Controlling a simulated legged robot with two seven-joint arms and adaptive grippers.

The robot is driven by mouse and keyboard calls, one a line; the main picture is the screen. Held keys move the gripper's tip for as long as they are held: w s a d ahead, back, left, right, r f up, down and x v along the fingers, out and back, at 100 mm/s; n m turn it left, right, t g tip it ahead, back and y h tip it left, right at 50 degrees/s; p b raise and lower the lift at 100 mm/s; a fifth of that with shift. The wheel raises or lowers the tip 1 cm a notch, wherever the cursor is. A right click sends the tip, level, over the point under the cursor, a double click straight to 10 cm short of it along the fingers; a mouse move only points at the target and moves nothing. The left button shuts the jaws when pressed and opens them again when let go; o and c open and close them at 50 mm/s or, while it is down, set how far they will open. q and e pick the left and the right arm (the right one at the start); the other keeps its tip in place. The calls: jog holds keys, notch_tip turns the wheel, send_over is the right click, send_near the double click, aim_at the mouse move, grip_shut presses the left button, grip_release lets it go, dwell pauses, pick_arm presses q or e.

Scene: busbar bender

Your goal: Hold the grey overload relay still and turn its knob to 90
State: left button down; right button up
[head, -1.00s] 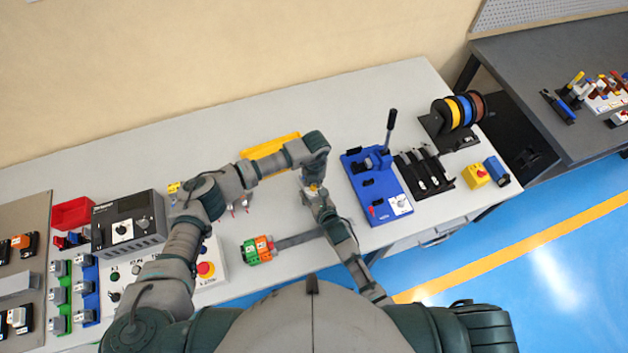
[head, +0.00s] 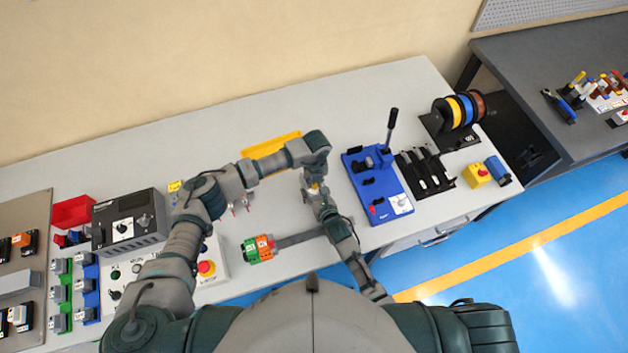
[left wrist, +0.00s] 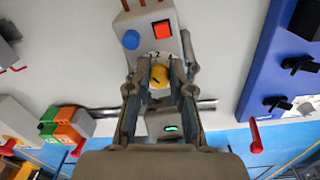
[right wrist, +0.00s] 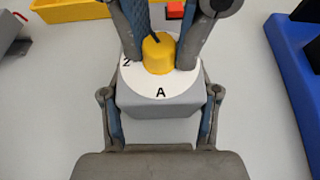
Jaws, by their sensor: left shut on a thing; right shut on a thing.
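The grey overload relay (right wrist: 158,105) stands on the bench, with a white dial face (right wrist: 130,80) and a yellow knob (right wrist: 158,55). In the left wrist view the relay also shows a blue button and a red button (left wrist: 162,30). My right gripper (right wrist: 160,97) is shut on the relay's grey body, one finger on each side. My left gripper (left wrist: 160,82) is shut on the yellow knob from above. In the head view my arms mostly hide the relay.
A blue bender with an upright lever (head: 376,180) stands right of the relay. A yellow tray (head: 268,146) lies behind it. A rail with orange and green terminal blocks (head: 259,249) is in front, to the left. A control box (head: 128,222) stands farther left.

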pick_arm(q)
jog(key=c, duration=1)
grip_release()
jog(key=shift+s+d, duration=0.1)
jog(key=shift+d, duration=0.5)
jog(key=shift+c, duration=0.2)
jog(key=shift+w+a, duration=0.2)
jog(key=shift+a, duration=0.05)
jog(key=shift+r, duration=0.15)
notch_tip(320, 180, up, 12)
jog(key=shift+f, duration=0.2)
